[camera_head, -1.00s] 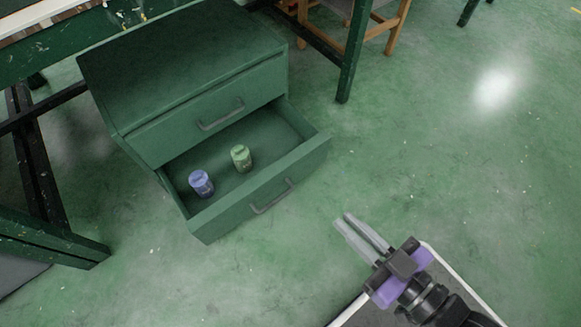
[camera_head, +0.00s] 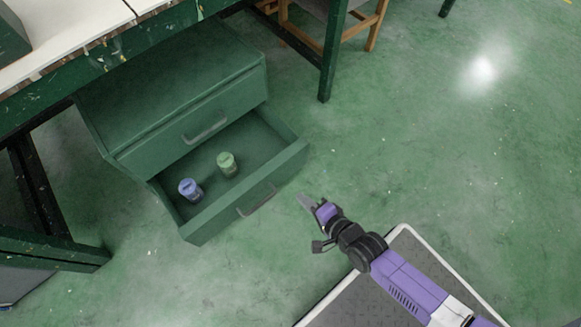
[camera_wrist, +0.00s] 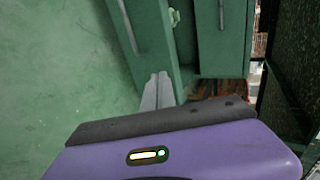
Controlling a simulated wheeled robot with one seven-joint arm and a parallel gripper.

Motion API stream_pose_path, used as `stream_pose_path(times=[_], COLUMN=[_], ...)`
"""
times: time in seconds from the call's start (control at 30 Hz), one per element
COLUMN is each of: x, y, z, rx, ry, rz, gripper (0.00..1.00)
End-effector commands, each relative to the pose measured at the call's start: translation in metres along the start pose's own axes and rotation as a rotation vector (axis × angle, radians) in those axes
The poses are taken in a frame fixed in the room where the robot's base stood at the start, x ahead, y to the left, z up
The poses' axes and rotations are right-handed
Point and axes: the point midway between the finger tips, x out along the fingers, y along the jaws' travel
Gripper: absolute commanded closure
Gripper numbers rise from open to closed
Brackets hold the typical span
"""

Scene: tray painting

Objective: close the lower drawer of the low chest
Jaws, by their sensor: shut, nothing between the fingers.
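The low chest (camera_head: 175,85) is dark green, and its lower drawer (camera_head: 245,196) is pulled well out. Inside the drawer stand a blue-purple jar (camera_head: 190,190) and a green jar (camera_head: 227,164). The upper drawer (camera_head: 195,128) is closed. My gripper (camera_head: 305,200) is shut and empty, to the right of the lower drawer's front and apart from its handle (camera_head: 257,201). In the wrist view my shut fingertips (camera_wrist: 158,85) point toward the open drawer's front (camera_wrist: 140,45), with a green jar (camera_wrist: 174,17) partly visible behind it. I cannot tell the exact gap.
A paint-spattered table (camera_head: 105,50) stands over and beside the chest at the left. A wooden chair (camera_head: 370,28) is behind it. The green floor (camera_head: 440,170) at the right is clear. A grey platform with a white rim (camera_head: 400,236) is at the bottom.

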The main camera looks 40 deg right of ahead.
Motion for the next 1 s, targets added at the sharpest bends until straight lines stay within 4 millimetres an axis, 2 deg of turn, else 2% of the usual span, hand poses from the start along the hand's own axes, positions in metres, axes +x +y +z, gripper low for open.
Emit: stream_pose_path(times=[0.53,0.8,1.0], x=[0.100,0.125,0.129], y=[0.002,-0.017,-0.020], z=[0.000,0.000,0.000], rx=[-0.004,-0.005,-0.005], ry=[0.000,0.000,0.001], rz=[-0.003,-0.002,-0.001], gripper=[1.00,1.00,1.00])
